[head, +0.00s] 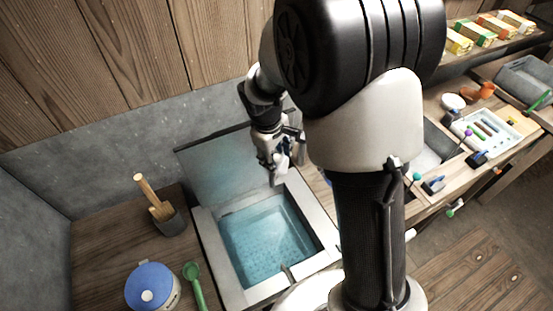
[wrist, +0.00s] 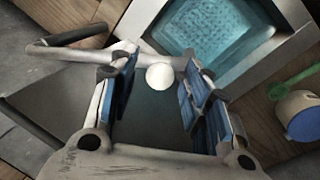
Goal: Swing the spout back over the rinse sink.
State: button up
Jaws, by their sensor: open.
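The rinse sink (head: 207,232) is a pale-rimmed square basin with blue water; it also shows at the top right of the wrist view (wrist: 293,52). A bent grey metal tube (wrist: 65,38), apparently the spout, shows at the left of the wrist view, outside the basin. My gripper (head: 279,168) is above the sink's back edge in the head view. In the wrist view my gripper (wrist: 157,62) has its blue-padded fingers apart. A white round knob (wrist: 159,76) shows between them; I cannot tell whether it belongs to the spout or whether anything touches it.
A grey panel (head: 215,165) stands behind the sink. To the left are a dark pot with wooden tools (head: 170,222), a blue-lidded tub (head: 150,287) and a green spoon (head: 194,282). A white tray (head: 490,130) lies on the right bench. My arm hides the middle.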

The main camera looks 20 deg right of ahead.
jog(key=shift+w+d+f, duration=0.1)
jog(key=shift+f, duration=0.65)
jog(key=shift+c, duration=0.4)
grip_shut()
